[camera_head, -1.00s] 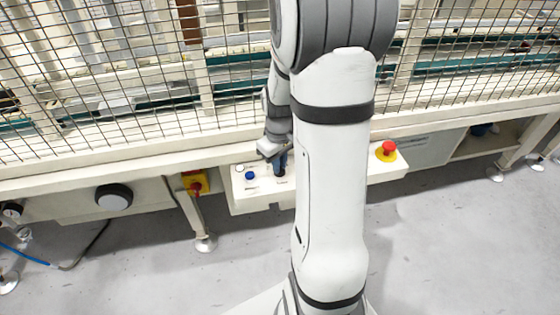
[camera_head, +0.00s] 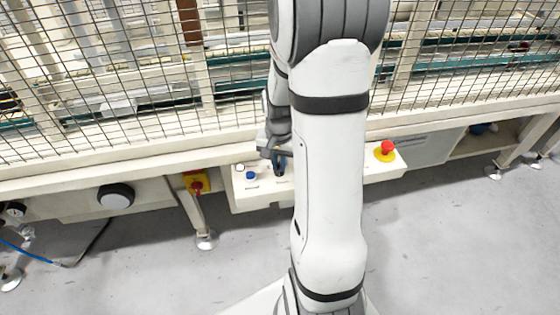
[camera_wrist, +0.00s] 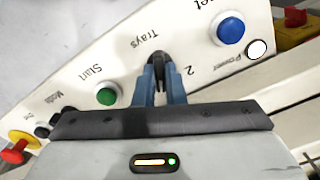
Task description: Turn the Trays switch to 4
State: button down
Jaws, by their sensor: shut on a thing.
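The Trays switch is a small black knob (camera_wrist: 158,57) on the cream control panel (camera_wrist: 60,75), under the upside-down "Trays" label in the wrist view. My gripper (camera_wrist: 159,76) has its two blue fingers closed on both sides of this knob. A "2" mark shows beside the right finger. Other position marks are hidden by the fingers and gripper body, so I cannot read the setting. In the head view my gripper (camera_head: 280,167) reaches down onto the panel (camera_head: 245,200), partly hidden by my arm.
A blue button (camera_wrist: 230,28) and white Power lamp (camera_wrist: 257,49) sit to one side, a green Start button (camera_wrist: 106,96) to the other. A red emergency stop (camera_head: 387,148) is at the panel's right. Wire mesh (camera_head: 120,70) stands behind.

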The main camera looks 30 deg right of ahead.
aim_at(279, 166)
jog(key=shift+m, duration=1.8)
jog(key=c, duration=1.5)
grip_release()
jog(key=shift+r, duration=0.1)
notch_tip(279, 166, up, 7)
jog(key=shift+p, duration=0.9)
jog(key=shift+r, duration=0.35)
